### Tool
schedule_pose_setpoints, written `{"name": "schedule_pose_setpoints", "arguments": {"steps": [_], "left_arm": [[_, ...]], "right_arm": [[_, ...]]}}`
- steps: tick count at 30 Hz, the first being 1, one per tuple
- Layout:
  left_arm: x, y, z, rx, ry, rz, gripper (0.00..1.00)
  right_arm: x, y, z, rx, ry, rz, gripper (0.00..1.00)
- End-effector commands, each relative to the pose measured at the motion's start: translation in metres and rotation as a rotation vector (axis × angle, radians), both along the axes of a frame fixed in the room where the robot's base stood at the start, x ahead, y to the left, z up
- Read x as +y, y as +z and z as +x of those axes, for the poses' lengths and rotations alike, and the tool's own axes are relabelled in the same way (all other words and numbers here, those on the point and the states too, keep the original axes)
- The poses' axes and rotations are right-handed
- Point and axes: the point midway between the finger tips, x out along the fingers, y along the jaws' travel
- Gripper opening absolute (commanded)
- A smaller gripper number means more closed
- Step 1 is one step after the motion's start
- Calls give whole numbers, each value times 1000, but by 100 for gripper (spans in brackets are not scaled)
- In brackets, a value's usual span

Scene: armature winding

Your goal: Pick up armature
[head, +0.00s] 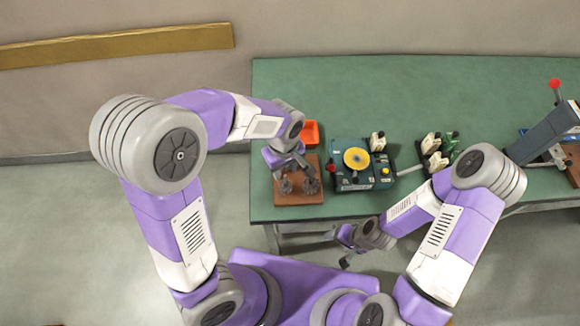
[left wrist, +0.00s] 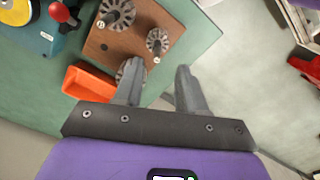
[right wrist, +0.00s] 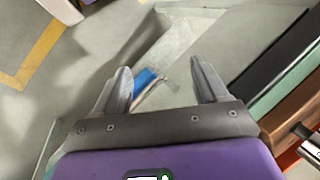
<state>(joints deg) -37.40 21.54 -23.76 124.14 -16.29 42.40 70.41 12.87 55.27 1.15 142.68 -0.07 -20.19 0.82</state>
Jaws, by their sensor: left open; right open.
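Several grey slotted armatures stand upright on a brown wooden board (head: 299,200) at the table's left end. In the left wrist view, a large armature (left wrist: 118,13) and a smaller armature (left wrist: 157,40) show clearly; another (left wrist: 127,70) is partly hidden behind a finger. My left gripper (head: 297,166) is open above the board, and its open fingers also show in the left wrist view (left wrist: 157,70), with nothing visibly held. My right gripper (head: 346,262) is open and empty in front of the table's edge; the right wrist view shows its spread fingers (right wrist: 160,68) over the floor.
An orange bin (head: 311,132) sits behind the board. A winding machine (head: 350,180) with a yellow disc and red knob stands right of it. White spool-like parts (head: 430,143) and a grey press (head: 545,132) stand further right. The green table (head: 330,85) is clear at the back.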

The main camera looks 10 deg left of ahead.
Motion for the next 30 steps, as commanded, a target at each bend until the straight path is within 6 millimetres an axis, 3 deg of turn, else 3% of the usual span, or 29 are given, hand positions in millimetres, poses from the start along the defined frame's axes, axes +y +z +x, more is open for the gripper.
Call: {"name": "schedule_pose_setpoints", "arguments": {"steps": [8, 18, 27, 30], "left_arm": [[0, -26, -1, 3, -2, 2, 40], [0, -72, -2, 2, -1, 1, 40], [0, -76, -2, 0, -1, -1, 40], [0, -76, -2, 0, -1, -1, 27]], "right_arm": [[0, -7, 0, 1, 0, 0, 73], [0, -19, 0, 1, -1, 0, 73], [0, -19, 0, 0, 0, 0, 73], [0, -19, 0, 0, 0, 0, 73]]}}
